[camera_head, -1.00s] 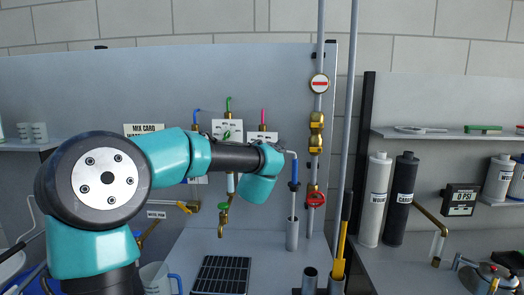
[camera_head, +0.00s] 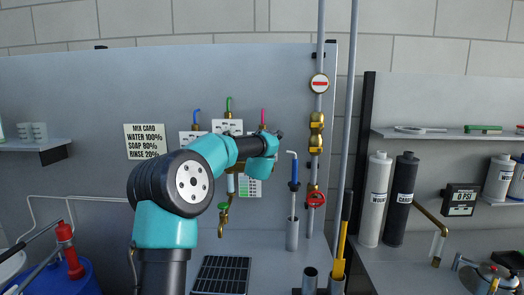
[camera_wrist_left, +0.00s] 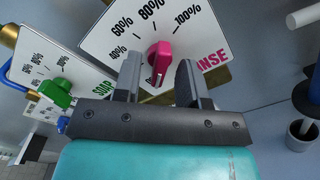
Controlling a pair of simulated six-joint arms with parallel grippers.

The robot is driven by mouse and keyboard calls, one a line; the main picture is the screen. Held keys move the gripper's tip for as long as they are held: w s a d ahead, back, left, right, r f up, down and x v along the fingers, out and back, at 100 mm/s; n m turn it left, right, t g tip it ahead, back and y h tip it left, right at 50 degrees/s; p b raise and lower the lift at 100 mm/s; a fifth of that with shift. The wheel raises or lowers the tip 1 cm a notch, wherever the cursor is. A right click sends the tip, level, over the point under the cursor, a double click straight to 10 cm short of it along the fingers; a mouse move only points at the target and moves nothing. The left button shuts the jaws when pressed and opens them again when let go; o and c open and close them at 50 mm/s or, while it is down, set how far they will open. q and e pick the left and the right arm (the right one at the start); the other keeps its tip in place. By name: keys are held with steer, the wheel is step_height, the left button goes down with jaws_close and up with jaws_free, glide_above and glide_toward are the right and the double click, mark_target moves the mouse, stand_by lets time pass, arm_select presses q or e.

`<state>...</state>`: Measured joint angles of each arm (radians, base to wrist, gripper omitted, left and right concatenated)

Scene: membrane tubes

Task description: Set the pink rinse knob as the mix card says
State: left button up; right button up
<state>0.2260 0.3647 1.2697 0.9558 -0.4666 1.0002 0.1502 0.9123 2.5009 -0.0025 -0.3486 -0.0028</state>
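The mix card (camera_head: 145,142) on the back panel reads water 100%, soap 80%, rinse 20%. In the left wrist view the pink rinse knob (camera_wrist_left: 158,62) sits on a white dial plate (camera_wrist_left: 110,40) marked 40% to 100%, lower marks partly covered. Its exact setting is unclear. My left gripper (camera_wrist_left: 157,78) is open, with a finger on either side of the knob and gaps visible. In the head view my left gripper (camera_head: 274,142) covers the rinse knob. A green knob (camera_wrist_left: 56,92) is on the soap plate at the left. My right gripper is not in view.
Blue (camera_head: 196,115), green (camera_head: 228,102) and pink (camera_head: 263,116) pipe ends stand above the dial plates. A brass tap (camera_head: 223,220) hangs below. A blue-handled wand (camera_head: 294,180) and red valve wheel (camera_head: 316,198) are close on the right.

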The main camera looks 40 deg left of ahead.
arm_select(q)
steer(key=shift+w+a, duration=0.35)
steer(key=shift+w, duration=0.1)
steer(key=shift+c, duration=0.4)
steer(key=c, duration=0.6)
steer(key=shift+m, duration=0.4)
steer(key=m, duration=0.3)
steer(key=shift+m, duration=2.1)
